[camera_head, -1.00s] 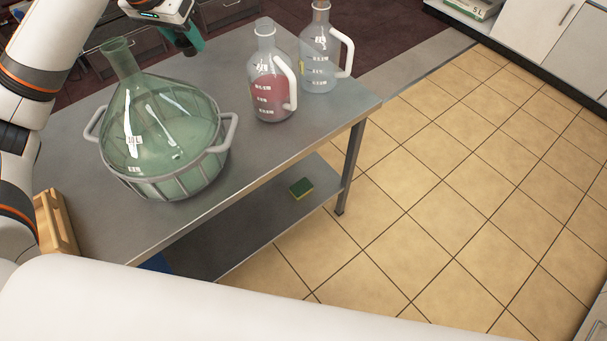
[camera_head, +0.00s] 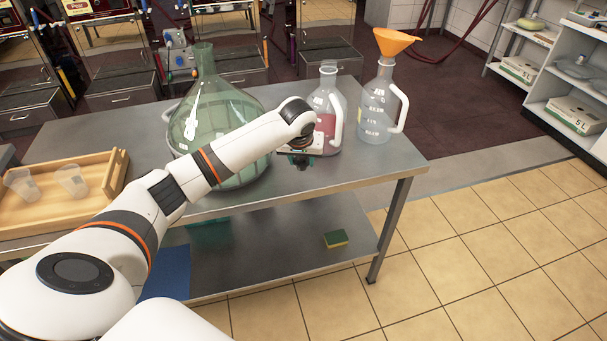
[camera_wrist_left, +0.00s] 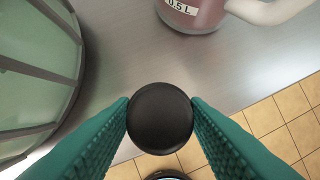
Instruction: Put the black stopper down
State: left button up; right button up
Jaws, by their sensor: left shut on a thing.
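A round black stopper (camera_wrist_left: 160,118) is between the two green fingers of my left gripper (camera_wrist_left: 160,112), seen from above in the left wrist view. The left gripper is shut on it. My right gripper is not in view.
A large green carboy (camera_head: 205,105) in a basket stands left of the gripper. A bottle with red liquid (camera_head: 328,100) stands just behind it, and a clear bottle (camera_head: 374,112) with an orange funnel (camera_head: 394,42) to the right. A wooden tray (camera_head: 105,185) holds two clear cups.

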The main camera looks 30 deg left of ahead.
aim_at(302, 170)
pick_arm(q)
jog(key=shift+d+f, duration=0.1)
jog(key=shift+f, duration=2.3)
jog(key=o, duration=0.9)
jog(key=shift+f, duration=0.15)
jog(key=shift+o, duration=0.2)
